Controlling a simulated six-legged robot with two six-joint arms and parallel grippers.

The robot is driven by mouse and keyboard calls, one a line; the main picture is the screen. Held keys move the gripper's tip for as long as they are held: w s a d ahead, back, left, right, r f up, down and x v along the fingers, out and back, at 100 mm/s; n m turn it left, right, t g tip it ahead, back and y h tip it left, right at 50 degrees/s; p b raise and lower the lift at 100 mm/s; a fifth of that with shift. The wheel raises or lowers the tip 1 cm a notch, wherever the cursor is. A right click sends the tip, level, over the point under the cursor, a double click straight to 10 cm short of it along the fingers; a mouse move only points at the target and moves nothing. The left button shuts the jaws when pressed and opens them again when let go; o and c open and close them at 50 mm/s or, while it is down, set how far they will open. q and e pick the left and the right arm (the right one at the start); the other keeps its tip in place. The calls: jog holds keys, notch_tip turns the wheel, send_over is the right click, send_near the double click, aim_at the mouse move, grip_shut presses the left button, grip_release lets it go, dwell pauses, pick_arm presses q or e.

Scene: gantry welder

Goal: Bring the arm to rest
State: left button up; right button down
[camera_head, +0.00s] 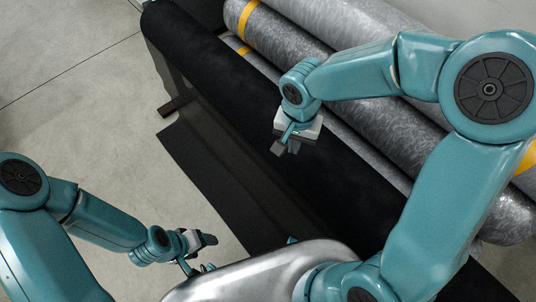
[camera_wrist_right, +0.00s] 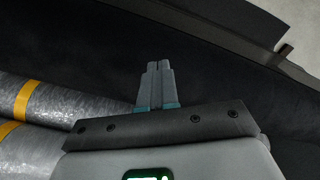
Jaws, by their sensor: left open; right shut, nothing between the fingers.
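My right arm reaches in from the right in the head view, bent at the elbow. Its gripper (camera_head: 284,148) hangs over the black roll, pointing down. In the right wrist view the two grey fingers of my right gripper (camera_wrist_right: 158,66) lie together with nothing between them. My left arm comes in from the left, low in the head view. My left gripper (camera_head: 210,240) is open and empty above the floor, left of my silver body; its fingers show small.
A long black roll (camera_head: 215,75) runs diagonally under my right gripper. Grey metallic rolls with yellow bands (camera_head: 300,40) lie beside it; they also show in the right wrist view (camera_wrist_right: 45,105). A dark flat strip (camera_head: 210,170) lies before the black roll. Concrete floor (camera_head: 80,100) at left is clear.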

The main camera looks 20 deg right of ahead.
dwell(0.3)
jog(key=s+f+g, duration=0.1)
jog(key=f, duration=0.1)
jog(key=s+d+f, duration=0.1)
jog(key=s+f, duration=0.1)
jog(key=s+f+g+p, duration=0.1)
jog(key=f, duration=0.1)
jog(key=shift+s+d+m+g, duration=0.15)
jog(key=shift+s+m+g, duration=0.1)
jog(key=shift+m+g, duration=0.05)
jog(key=s+a+f+n+y+p, duration=0.1)
jog(key=s+a+f+y, duration=0.1)
jog(key=s+a+f, duration=0.35)
jog(key=s+a+f+n+y, duration=0.1)
jog(key=s+a+f+y, duration=0.15)
jog(key=s+f, duration=0.45)
jog(key=w+n+t, duration=0.1)
jog(key=w, duration=0.1)
jog(key=w+f+n+t, duration=0.1)
jog(key=w+n+t, duration=0.1)
jog(key=w+n, duration=0.1)
jog(key=shift+w+d+f+h, duration=0.2)
jog(key=shift+w+h, duration=0.05)
jog(key=shift+w, duration=0.1)
